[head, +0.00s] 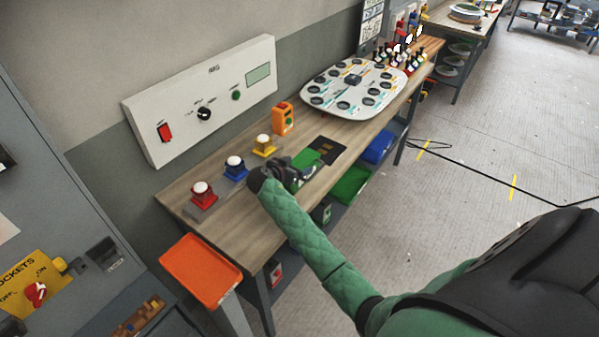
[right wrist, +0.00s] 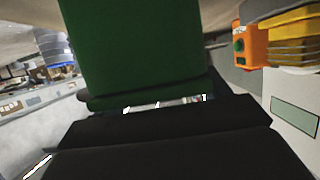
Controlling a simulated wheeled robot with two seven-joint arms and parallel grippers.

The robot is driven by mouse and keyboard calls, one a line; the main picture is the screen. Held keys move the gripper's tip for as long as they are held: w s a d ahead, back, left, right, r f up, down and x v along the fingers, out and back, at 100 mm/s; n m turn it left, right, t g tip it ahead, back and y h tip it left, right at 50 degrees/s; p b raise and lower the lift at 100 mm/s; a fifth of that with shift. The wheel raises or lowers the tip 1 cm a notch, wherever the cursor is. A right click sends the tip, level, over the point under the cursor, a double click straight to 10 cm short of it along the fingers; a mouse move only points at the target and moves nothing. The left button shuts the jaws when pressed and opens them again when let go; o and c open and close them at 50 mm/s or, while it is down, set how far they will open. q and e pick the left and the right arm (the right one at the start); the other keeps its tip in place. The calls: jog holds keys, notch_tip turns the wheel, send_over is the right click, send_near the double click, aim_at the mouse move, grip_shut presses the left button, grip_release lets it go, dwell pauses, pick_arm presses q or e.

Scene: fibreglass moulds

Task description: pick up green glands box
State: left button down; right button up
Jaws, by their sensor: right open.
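A green box (head: 307,157) is on the workbench, right by my right gripper (head: 303,170). The gripper and wrist partly cover it in the head view. In the right wrist view, the green box (right wrist: 130,50) fills the upper middle, very close, just beyond the black gripper body. My right gripper is open at the box; I cannot tell whether the fingers touch it. No label on the box is readable. My left gripper is not in view.
A dark pad (head: 328,150) lies beside the box on the bench (head: 230,215). Red (head: 202,193), blue (head: 235,168) and yellow (head: 264,146) button units and an orange box (head: 283,118) stand nearby. Green (head: 350,186) and blue (head: 378,148) bins sit below. An orange tray (head: 200,270) is at the near end.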

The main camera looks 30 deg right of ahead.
jog(key=c, duration=1.3)
